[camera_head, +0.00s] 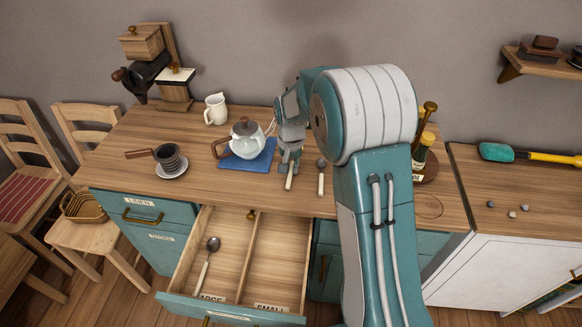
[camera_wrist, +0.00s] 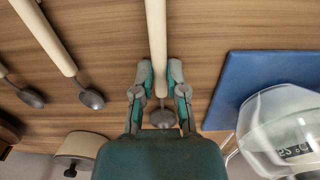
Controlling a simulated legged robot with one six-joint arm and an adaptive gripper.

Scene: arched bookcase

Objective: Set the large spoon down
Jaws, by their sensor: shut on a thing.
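My gripper (camera_head: 290,153) is over the wooden counter, just right of the blue mat. In the wrist view my gripper (camera_wrist: 160,78) is shut on the large spoon (camera_wrist: 156,35), around its cream handle near the dark bowl. The bowl (camera_wrist: 163,116) lies between and behind the fingers. In the head view only the spoon's pale handle (camera_head: 289,182) shows below the gripper. I cannot tell whether the spoon touches the counter. The open drawer (camera_head: 228,306) has two compartments, the left labelled LARGE and the right SMALL. Another spoon (camera_head: 207,262) lies in the left one; the right looks empty.
A second spoon (camera_head: 321,177) lies on the counter (camera_head: 120,150) right of my gripper; the wrist view shows a further spoon (camera_wrist: 30,97). A glass kettle (camera_head: 247,141) stands on the blue mat (camera_head: 236,164). A strainer (camera_head: 170,160) and jug (camera_head: 215,109) stand farther left.

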